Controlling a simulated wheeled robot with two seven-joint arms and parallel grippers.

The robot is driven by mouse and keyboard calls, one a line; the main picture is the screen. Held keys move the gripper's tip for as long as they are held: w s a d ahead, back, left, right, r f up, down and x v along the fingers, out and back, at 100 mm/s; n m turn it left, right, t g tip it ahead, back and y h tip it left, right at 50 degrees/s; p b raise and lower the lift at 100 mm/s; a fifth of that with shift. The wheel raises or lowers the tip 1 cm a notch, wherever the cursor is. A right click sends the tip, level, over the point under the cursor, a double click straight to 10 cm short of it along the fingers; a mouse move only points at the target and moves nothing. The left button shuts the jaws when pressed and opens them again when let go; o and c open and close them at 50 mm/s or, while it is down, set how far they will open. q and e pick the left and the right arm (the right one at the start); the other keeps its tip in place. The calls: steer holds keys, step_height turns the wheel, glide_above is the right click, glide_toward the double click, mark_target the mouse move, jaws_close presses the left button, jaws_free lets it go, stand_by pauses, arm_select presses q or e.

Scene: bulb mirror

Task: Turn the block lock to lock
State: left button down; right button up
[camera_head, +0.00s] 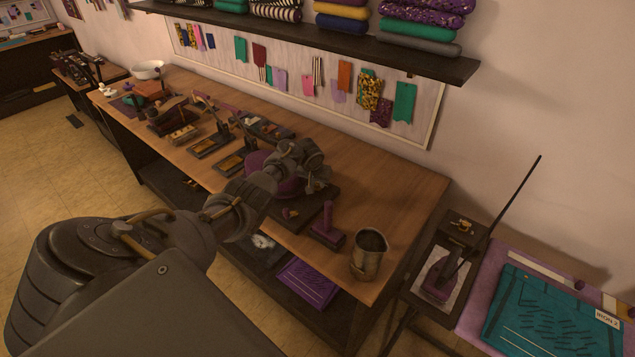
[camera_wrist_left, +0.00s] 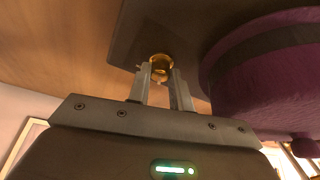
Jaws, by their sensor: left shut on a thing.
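In the left wrist view a small round brass knob (camera_wrist_left: 161,64), which looks like the block lock, sits on a dark flat base (camera_wrist_left: 135,30). A large purple round block (camera_wrist_left: 255,85) with a dark band stands on the same base, to the right of the knob. My left gripper (camera_wrist_left: 160,78) is shut on the knob, one finger on each side. In the head view my left gripper (camera_head: 318,186) is at the right side of the purple block (camera_head: 258,163), over the base (camera_head: 290,218). My arm hides much of the block, and the knob cannot be made out there. My right gripper is not in view.
A purple-handled tool (camera_head: 327,225) and a metal pitcher (camera_head: 369,255) stand on the wooden table (camera_head: 400,195) near the base. Several tools and small items crowd the table's left part. A shelf (camera_head: 330,35) with folded fabrics hangs above. The table's back right is clear.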

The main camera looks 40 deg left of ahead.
arm_select(q)
steer(key=shift+a+m+h, duration=0.15)
steer(key=shift+m+h, duration=0.35)
steer(key=shift+m, duration=0.7)
steer(key=shift+a+f+m+h+b, duration=0.15)
steer(key=shift+m+h+b, duration=0.15)
steer(key=shift+m+b, duration=0.55)
steer(key=m+h+b, duration=0.1)
steer(key=m+b, duration=0.2)
steer(key=b, duration=0.3)
steer(key=m+h+b, duration=0.1)
steer(key=m+b, duration=0.2)
steer(key=b, duration=0.2)
steer(key=shift+f+m+g+h+b, duration=0.15)
steer(key=shift+m+g+h+b, duration=0.15)
steer(key=shift+b, duration=0.1)
steer(key=shift+a+r+m+b, duration=0.1)
steer(key=shift+r+m+b, duration=0.2)
steer(key=shift+b, duration=0.55)
steer(key=c, duration=1.3)
jaws_free()
steer(key=shift+o, duration=0.2)
